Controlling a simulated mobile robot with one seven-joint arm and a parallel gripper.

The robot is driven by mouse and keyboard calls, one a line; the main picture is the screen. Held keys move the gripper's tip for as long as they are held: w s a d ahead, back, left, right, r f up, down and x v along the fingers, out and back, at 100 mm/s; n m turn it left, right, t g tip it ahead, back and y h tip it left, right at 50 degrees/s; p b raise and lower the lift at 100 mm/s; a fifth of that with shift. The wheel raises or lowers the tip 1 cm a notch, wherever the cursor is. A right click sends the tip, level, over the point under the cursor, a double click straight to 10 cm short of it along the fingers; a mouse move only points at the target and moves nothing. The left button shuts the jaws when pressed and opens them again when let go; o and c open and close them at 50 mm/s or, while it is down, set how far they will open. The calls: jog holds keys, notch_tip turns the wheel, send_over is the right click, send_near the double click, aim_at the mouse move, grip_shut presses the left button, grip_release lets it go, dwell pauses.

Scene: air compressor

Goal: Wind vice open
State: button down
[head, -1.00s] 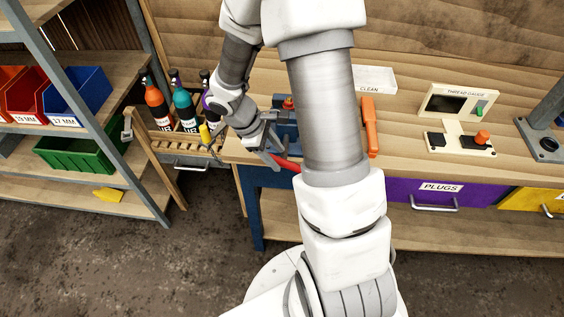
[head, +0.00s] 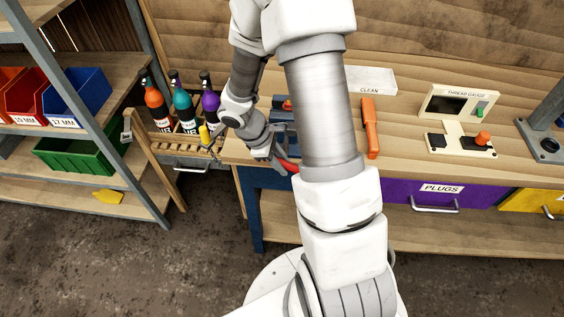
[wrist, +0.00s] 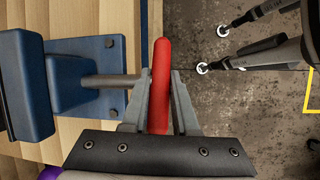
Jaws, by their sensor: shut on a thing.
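The blue vice (wrist: 30,85) fills the left of the wrist view, with a blue front plate (wrist: 98,68) and a grey screw (wrist: 110,81) running from it to the red handle (wrist: 160,80). My gripper (wrist: 161,80) is shut on the red handle, one grey finger on each side, and the handle's rounded end sticks out past the fingertips. In the head view, the vice (head: 280,102) stands at the bench's left end, largely hidden behind my arm. The red handle (head: 288,165) shows there beside my gripper (head: 279,162), over the bench's front edge.
Several bottles (head: 185,113) stand in a wooden rack left of the vice. A yellow-handled tool (head: 205,135) is near my wrist. An orange tool (head: 369,128) and a thread gauge (head: 458,105) are to the right. Shelves with bins (head: 78,95) stand at far left.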

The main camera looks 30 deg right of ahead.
jog(key=shift+f+h, duration=0.1)
jog(key=shift+h, duration=0.2)
jog(key=shift+w+a+f+g+h+b, duration=0.1)
jog(key=shift+a+f+g+h+b, duration=0.05)
jog(key=shift+g+h+b, duration=0.8)
jog(key=g+h+b, duration=0.1)
jog(key=h+b, duration=0.1)
jog(key=h, duration=0.1)
jog(key=shift+g, duration=0.25)
jog(key=g+h+b, duration=0.2)
jog(key=h, duration=0.2)
jog(key=shift+n, duration=0.4)
jog(key=shift+g+h+b, duration=0.6)
jog(key=shift+g+h, duration=0.1)
jog(key=shift+h, duration=0.25)
jog(key=c, duration=0.7)
grip_release()
jog(key=shift+d, duration=0.2)
